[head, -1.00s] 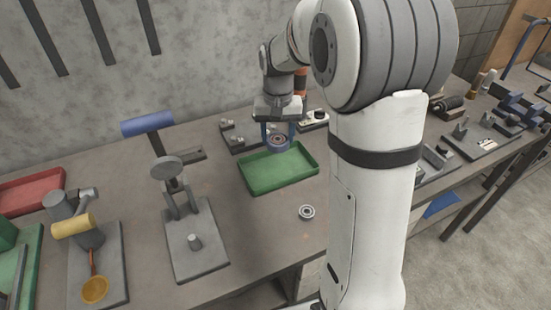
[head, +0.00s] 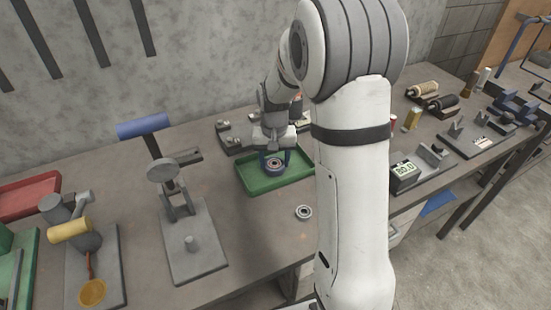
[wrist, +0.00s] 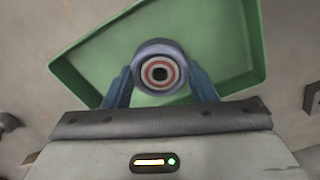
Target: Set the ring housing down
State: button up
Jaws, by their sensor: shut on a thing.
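The ring housing (head: 274,163) is a short grey-blue cylinder with a reddish ring and a dark centre on its face. It also shows in the wrist view (wrist: 159,49). My gripper (head: 274,160) is shut on it, with a blue finger on either side. In the wrist view the two fingers (wrist: 160,82) flank the housing. The green tray (head: 278,190) lies under and around the housing. The housing is over the tray's inside, low; I cannot tell whether it touches the tray floor.
A loose bearing (head: 303,212) lies on the bench in front of the tray. A lever press with a blue handle (head: 145,126) stands to the left. A red tray (head: 28,195) is at far left. A gauge reading 80.0 (head: 404,170) stands right of my arm.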

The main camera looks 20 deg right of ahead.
jog(key=o, duration=1.2)
jog(key=shift+f, duration=0.1)
notch_tip(320, 180, up, 12)
jog(key=f, duration=0.1)
jog(key=shift+s+a+r+n+t, duration=0.1)
jog(key=shift+s+r+n+t, duration=0.3)
jog(key=shift+s, duration=3.35)
jog(key=shift+s+a+r+n+t, duration=0.15)
jog(key=shift+s+n+t, duration=0.3)
jog(key=shift+s, duration=3.3)
jog(key=shift+s+r+n+t, duration=0.35)
jog(key=shift+s+t, duration=0.1)
jog(key=shift+s, duration=3.3)
